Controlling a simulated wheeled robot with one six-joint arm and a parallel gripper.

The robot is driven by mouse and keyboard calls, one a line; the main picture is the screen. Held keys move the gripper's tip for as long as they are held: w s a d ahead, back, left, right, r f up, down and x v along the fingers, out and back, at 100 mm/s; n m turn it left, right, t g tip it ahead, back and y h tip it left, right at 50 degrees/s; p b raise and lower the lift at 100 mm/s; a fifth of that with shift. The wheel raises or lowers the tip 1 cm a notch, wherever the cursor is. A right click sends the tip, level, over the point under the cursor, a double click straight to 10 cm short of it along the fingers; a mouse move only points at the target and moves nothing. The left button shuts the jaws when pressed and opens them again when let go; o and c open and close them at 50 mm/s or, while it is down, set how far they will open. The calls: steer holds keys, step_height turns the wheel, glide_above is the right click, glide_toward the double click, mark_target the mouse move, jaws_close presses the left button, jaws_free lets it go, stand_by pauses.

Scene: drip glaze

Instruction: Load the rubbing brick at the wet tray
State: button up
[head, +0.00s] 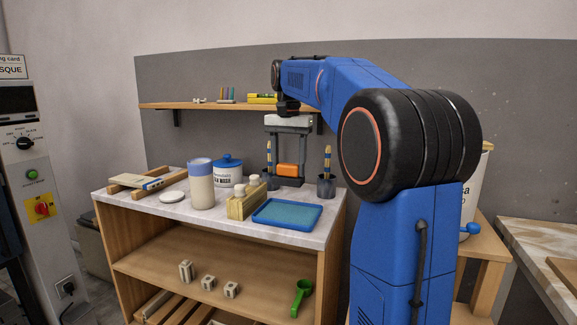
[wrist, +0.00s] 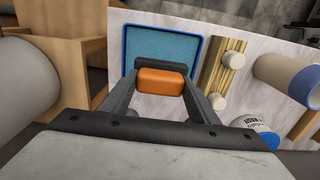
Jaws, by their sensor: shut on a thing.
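My gripper (head: 288,170) is shut on an orange rubbing brick (head: 289,170) above the back of the white worktop. In the wrist view the brick (wrist: 160,82) sits between the two dark fingers, with a dark bar along its far side. The wet tray (head: 287,213) is a shallow blue-rimmed tray with a teal surface at the front right of the worktop. In the wrist view the tray (wrist: 126,52) lies just beyond the brick, which overlaps its edge in the picture. The brick appears to be behind the tray and apart from it.
A wooden rack (head: 236,208) with white knobs stands left of the tray. Brush pots (head: 326,187) stand at the back on both sides of my gripper. A cream jar (head: 201,188) and a blue-lidded canister (head: 227,173) are further left. The tray surface is clear.

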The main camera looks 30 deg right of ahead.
steer(key=shift+f, duration=4.4)
steer(key=shift+f, duration=0.6)
steer(key=shift+r, duration=3.55)
steer(key=shift+s, duration=0.15)
